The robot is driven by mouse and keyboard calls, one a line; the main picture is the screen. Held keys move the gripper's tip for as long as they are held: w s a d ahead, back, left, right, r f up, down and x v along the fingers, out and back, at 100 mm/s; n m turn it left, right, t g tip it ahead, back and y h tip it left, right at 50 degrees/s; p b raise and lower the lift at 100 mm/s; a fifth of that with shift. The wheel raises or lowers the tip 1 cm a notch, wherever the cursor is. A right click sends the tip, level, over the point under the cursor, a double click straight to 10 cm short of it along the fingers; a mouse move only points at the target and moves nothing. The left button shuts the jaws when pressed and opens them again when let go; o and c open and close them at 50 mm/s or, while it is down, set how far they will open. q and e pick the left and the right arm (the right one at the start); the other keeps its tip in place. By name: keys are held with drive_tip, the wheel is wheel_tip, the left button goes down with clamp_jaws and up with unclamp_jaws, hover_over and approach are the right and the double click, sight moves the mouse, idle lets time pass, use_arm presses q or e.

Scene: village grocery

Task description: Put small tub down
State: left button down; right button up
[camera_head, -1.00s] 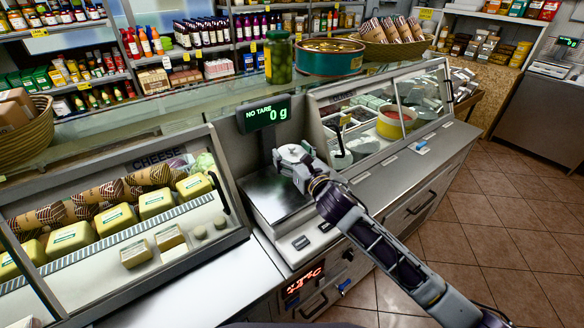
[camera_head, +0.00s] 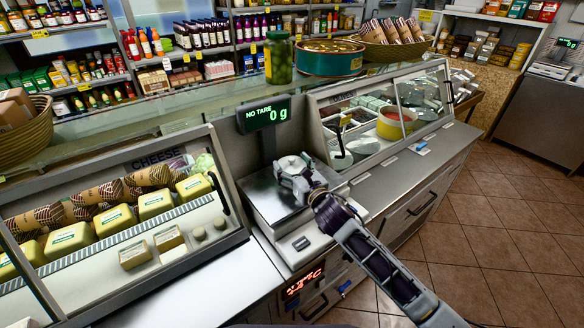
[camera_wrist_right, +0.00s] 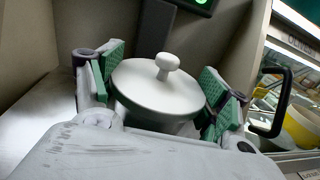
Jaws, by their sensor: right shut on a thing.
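The small tub (camera_wrist_right: 150,103), pale with a round lid and a knob, shows in the right wrist view between the green pads of my right gripper (camera_wrist_right: 162,88). The pads sit on either side of it, and the gripper is shut on it. In the head view my right gripper (camera_head: 291,174) is over the back right part of the scale's metal plate (camera_head: 262,196). There the tub is mostly hidden by the gripper, and I cannot see whether its base touches the plate. My left gripper is not in view.
A cheese case (camera_head: 150,215) is to the left. A glass-fronted case with a yellow tub (camera_head: 396,122) is to the right. The plate's left front is bare.

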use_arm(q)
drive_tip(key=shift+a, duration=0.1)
use_arm(e)
drive_tip(key=shift+f, duration=0.15)
drive_tip(key=o, duration=1.1)
drive_tip(key=shift+s, duration=0.1)
drive_tip(key=v, duration=1)
drive_tip(key=shift+d, duration=0.1)
drive_tip(key=shift+s+d, duration=0.25)
drive_tip(key=shift+s, duration=0.35)
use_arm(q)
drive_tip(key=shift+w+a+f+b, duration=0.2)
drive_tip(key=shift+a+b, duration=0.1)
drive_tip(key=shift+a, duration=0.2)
use_arm(e)
drive_tip(key=shift+s+d, duration=0.1)
drive_tip(key=shift+s, duration=0.15)
